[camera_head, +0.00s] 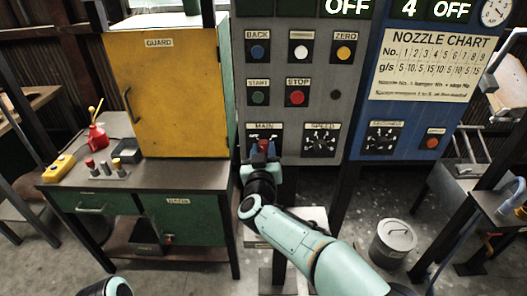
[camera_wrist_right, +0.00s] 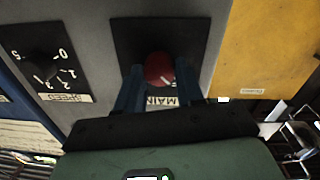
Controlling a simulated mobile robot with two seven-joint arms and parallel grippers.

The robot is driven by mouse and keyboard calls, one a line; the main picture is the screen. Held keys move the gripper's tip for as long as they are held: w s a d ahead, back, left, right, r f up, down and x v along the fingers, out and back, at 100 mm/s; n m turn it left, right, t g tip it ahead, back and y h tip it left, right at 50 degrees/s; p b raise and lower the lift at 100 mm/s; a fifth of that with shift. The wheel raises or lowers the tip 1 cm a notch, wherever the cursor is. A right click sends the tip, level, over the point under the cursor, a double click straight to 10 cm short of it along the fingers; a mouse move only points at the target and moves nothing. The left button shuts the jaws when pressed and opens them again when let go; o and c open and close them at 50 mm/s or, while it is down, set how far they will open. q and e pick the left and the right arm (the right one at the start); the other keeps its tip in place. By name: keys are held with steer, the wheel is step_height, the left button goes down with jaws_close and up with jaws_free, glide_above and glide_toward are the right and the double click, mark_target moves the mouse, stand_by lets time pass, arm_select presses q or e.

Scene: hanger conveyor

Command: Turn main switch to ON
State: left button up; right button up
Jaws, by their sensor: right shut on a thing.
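The main switch is a red knob (camera_head: 263,145) on a black plate under the label MAIN on the grey panel (camera_head: 318,72). My right gripper (camera_head: 262,154) is at the knob, its fingers on both sides of it. In the right wrist view the red knob (camera_wrist_right: 159,69) sits between the two blue fingers (camera_wrist_right: 158,88), which are shut on it. The fingers and the knob hide most of the plate's markings, so I cannot read the switch position. My left gripper is not in view; only a piece of my left arm shows at the bottom left.
The SPEED dial (camera_head: 320,142) is right of the switch, with START (camera_head: 259,97) and STOP (camera_head: 297,97) buttons above. A yellow guard cabinet (camera_head: 178,95) stands close on the left. A blue panel (camera_head: 412,120) is on the right. A bucket (camera_head: 393,243) stands on the floor.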

steer(key=m, duration=0.4)
steer(key=shift+m, duration=0.4)
steer(key=m, duration=0.4)
steer(key=shift+d, duration=0.15)
steer(key=m+b, duration=0.1)
steer(key=m, duration=0.2)
steer(key=shift+m+g+y+b, duration=0.3)
steer(key=shift+m, duration=0.1)
steer(key=m+b, duration=0.1)
steer(key=m, duration=0.1)
steer(key=shift+m, duration=0.4)
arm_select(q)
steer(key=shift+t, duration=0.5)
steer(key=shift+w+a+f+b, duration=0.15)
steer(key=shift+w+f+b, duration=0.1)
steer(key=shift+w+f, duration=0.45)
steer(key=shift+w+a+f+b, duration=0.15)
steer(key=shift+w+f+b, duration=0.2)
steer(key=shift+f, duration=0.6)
arm_select(e)
steer(key=shift+m, duration=0.9)
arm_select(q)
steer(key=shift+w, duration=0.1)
